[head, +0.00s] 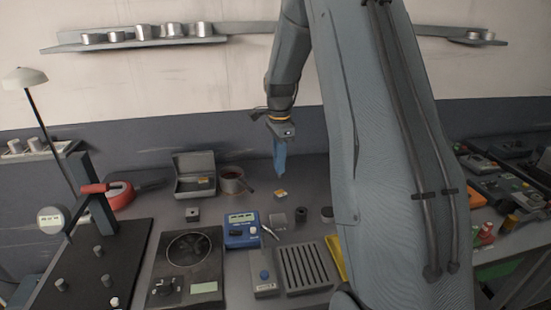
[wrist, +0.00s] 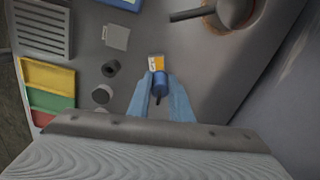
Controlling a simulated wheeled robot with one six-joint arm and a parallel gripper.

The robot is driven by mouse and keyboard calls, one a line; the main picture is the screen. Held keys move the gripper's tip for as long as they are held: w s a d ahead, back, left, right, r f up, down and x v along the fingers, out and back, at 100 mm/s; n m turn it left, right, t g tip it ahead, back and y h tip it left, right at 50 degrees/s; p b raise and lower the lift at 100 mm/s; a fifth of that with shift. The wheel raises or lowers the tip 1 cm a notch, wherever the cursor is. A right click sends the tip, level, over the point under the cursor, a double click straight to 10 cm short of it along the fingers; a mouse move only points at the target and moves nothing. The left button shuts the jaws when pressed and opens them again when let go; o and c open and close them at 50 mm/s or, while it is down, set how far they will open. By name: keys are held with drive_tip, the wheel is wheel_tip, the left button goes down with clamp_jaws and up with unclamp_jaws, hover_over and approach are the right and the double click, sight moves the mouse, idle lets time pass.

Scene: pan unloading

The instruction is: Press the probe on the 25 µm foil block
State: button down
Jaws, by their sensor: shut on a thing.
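My gripper (head: 279,172) points down over the bench, its blue fingers close together. In the wrist view my gripper (wrist: 160,92) is shut on the probe (wrist: 159,82), a short blue cylinder with a dark end. A small orange-and-white block (head: 281,194) lies on the bench below the gripper. In the wrist view this block (wrist: 156,61) shows just beyond the probe, partly covered by it; whether they touch I cannot tell. No thickness marking is readable, so I cannot tell if it is the 25 µm foil block. A blue gauge unit (head: 241,231) stands nearby.
A grey square plate (wrist: 116,37) and dark cylinders (wrist: 111,68) lie near the block. A slotted grey rack (head: 304,267), an open case (head: 195,173) and a round pot (head: 231,179) stand around. Bare bench lies right of the block in the wrist view.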

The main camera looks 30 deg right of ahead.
sight(280, 176)
drive_tip(key=shift+s+f+b, duration=0.1)
drive_tip(key=shift+f+b, duration=1.4)
drive_tip(key=shift+f, duration=1.05)
drive_tip(key=shift+f, duration=0.45)
idle(0.3)
drive_tip(key=shift+r+p, duration=1.5)
drive_tip(key=shift+r, duration=1.05)
